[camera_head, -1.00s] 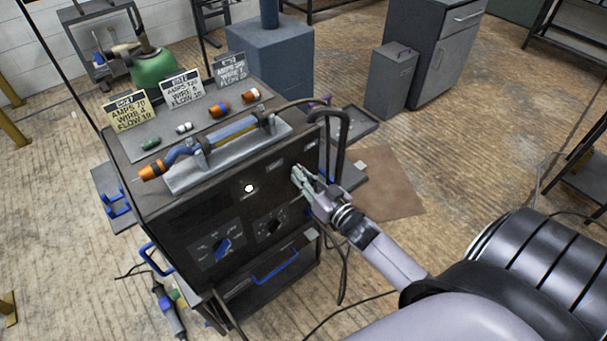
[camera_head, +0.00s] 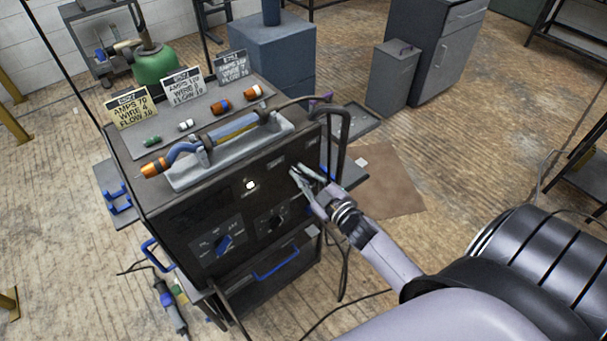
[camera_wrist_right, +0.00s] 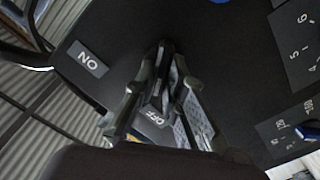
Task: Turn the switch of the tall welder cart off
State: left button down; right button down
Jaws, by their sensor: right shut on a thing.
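The tall welder cart (camera_head: 190,225) stands left of centre in the head view, its dark front panel facing me. My right gripper (camera_head: 299,176) is at the upper right of that panel. In the right wrist view my right gripper (camera_wrist_right: 166,65) is shut on the dark switch (camera_wrist_right: 163,88), which is mostly hidden between the fingers. The OFF label (camera_wrist_right: 153,117) shows between the fingers, partly covered. The ON label (camera_wrist_right: 88,59) is clear of them, to the left. A small white light (camera_head: 250,185) shows on the panel. My left gripper is out of view.
A torch (camera_head: 225,135) and several small coloured parts lie on the cart top, with amps cards (camera_head: 183,87) at its back edge. Panel dials (camera_head: 223,243) sit low on the front. A black hose (camera_head: 343,140) loops beside the right side. Floor to the right is mostly open.

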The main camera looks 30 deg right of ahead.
jog(key=shift+n, duration=0.5)
jog(key=c, duration=1.7)
grip_release()
jog(key=shift+o, duration=0.2)
jog(key=shift+s, duration=0.1)
jog(key=s, duration=1.2)
jog(key=shift+d, duration=0.45)
jog(key=shift+w, duration=0.1)
